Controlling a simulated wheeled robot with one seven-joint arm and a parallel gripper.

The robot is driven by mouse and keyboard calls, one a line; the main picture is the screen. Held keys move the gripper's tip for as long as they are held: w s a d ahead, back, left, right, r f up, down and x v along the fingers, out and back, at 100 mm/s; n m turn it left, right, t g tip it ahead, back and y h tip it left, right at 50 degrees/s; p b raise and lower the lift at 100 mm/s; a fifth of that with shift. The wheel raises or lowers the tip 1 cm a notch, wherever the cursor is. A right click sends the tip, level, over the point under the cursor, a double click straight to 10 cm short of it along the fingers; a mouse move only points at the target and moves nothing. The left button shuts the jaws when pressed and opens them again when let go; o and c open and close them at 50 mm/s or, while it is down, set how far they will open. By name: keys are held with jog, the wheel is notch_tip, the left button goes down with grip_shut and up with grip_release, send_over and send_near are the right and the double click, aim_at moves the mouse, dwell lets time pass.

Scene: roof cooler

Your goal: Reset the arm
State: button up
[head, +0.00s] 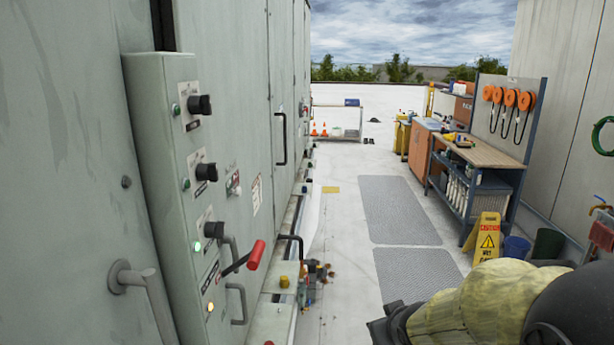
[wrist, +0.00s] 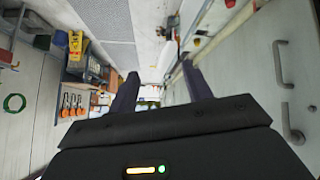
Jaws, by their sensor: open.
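My arm reaches in at the lower right of the head view, with a yellow-green padded cover and dark links. In the wrist view my gripper (wrist: 160,92) shows two dark fingers set wide apart, with nothing between them. It is open and empty, held in free air over the walkway. The wrist view is upside down, with the cabinet wall on its right and the workbench on its left. In the head view the gripper fingers are not clearly seen.
A grey cabinet panel (head: 165,150) with black knobs and a red-handled lever (head: 256,254) stands close on the left. A yellow caution sign (head: 487,238), buckets and a workbench (head: 480,150) stand on the right. The walkway with grey mats (head: 400,210) between is clear.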

jog(key=s+f+m+g, duration=0.1)
jog(key=s+f+g, duration=0.2)
jog(key=s, duration=0.3)
jog(key=s+a+f+m+g, duration=0.1)
jog(key=s+f+m+g, duration=0.1)
jog(key=s, duration=0.5)
notch_tip(320, 180, down, 2)
jog(key=shift+s+a+g, duration=0.15)
jog(key=shift+a+g, duration=0.1)
jog(key=shift+g, duration=0.35)
